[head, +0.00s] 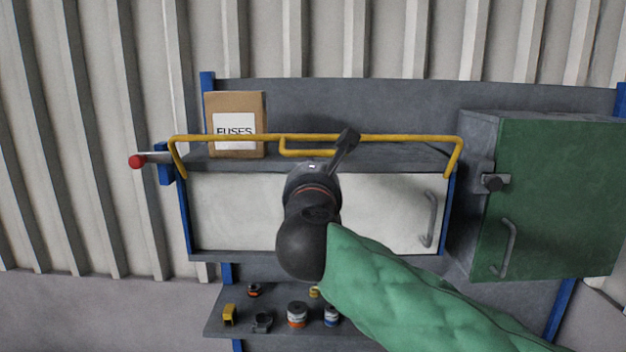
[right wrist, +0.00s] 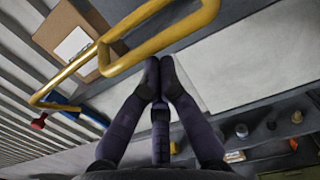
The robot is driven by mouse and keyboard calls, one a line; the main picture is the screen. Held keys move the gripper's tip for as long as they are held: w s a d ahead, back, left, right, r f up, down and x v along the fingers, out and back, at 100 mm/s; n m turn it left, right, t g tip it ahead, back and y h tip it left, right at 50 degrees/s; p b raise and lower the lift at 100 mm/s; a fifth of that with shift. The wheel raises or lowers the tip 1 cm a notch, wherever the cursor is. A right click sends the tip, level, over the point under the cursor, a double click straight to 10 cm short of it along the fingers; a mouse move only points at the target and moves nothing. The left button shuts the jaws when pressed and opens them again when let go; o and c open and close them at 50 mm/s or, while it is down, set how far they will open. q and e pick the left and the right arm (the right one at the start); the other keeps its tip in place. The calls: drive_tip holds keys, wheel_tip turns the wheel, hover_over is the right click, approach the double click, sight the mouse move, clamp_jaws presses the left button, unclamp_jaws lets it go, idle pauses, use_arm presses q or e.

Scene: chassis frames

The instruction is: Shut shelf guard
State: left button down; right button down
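The shelf guard, a yellow bar (head: 220,137) with bent ends and a small loop in its middle, spans the front of the upper shelf (head: 375,158) above a white panel. The bar and its loop also show close up in the right wrist view (right wrist: 160,47). My right gripper (head: 347,140) reaches up to the right end of the loop. In the right wrist view its fingertips (right wrist: 160,72) are together with nothing between them, just beside the loop. I cannot tell whether they touch it. My left gripper is not in view.
A FUSES box (head: 235,108) stands on the shelf at left. A red knob (head: 136,162) sticks out left of the guard. A green cabinet (head: 560,200) stands at right. The white panel (head: 235,215) has a handle. A lower shelf (head: 218,327) holds several small items.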

sight(314, 136)
drive_tip(key=r, duration=0.1)
drive_tip(key=w+r+p, duration=0.1)
drive_tip(key=r, duration=0.2)
drive_tip(key=shift+w+d+p, duration=0.1)
drive_tip(key=shift+w+p, duration=0.25)
drive_tip(key=shift+p, duration=0.05)
drive_tip(key=shift+w+r+p, duration=0.3)
drive_tip(key=shift+w, duration=0.25)
drive_tip(key=shift+w+r+p, duration=0.25)
drive_tip(key=shift+w+r, duration=0.05)
drive_tip(key=shift+w, duration=0.2)
drive_tip(key=shift+r, duration=0.25)
drive_tip(key=shift+r, duration=0.1)
